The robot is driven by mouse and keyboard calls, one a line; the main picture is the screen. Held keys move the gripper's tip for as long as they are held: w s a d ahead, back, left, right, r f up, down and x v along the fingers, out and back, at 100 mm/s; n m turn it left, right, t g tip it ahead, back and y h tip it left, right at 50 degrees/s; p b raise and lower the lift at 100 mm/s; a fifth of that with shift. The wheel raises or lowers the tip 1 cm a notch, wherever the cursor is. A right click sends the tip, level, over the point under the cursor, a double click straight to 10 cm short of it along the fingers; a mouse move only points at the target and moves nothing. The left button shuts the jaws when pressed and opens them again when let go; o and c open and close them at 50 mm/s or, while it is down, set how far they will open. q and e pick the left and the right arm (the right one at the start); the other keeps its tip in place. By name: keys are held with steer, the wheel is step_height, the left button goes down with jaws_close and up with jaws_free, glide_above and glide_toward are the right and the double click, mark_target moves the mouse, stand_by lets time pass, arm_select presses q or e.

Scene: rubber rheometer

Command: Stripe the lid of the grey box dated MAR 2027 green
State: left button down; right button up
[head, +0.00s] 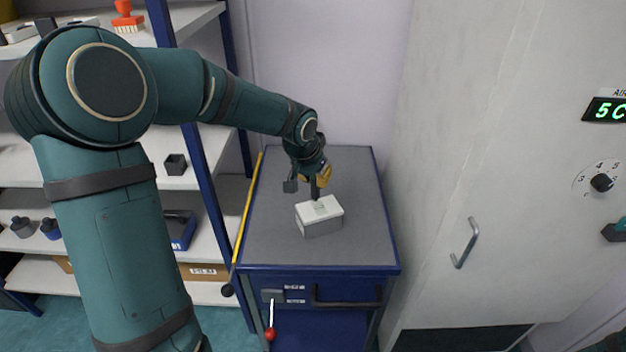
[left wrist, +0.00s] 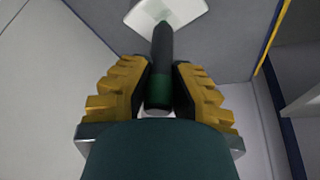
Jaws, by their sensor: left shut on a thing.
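A grey box (head: 322,228) with a white lid (head: 335,207) sits on the grey top of a blue cabinet; no date is readable on it. My left gripper (head: 315,176), with yellow pads, is over the box and shut on a dark marker with a green band (left wrist: 158,90). The marker points down at the lid, which also shows in the left wrist view (left wrist: 192,8). Its tip is at or just above the lid; I cannot tell if they touch. A faint grey-green patch lies on the lid by the tip. My right gripper is not clearly visible.
The cabinet top (head: 285,240) is otherwise mostly clear, with a yellow rod (head: 247,215) along its left edge. Shelves (head: 150,150) with small items stand left. A large pale door with a handle (head: 465,243) stands close on the right.

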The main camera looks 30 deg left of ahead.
arm_select(q)
steer(key=shift+r, duration=0.6)
steer(key=shift+r+p, duration=1.1)
steer(key=shift+r, duration=0.15)
steer(key=shift+f, duration=0.1)
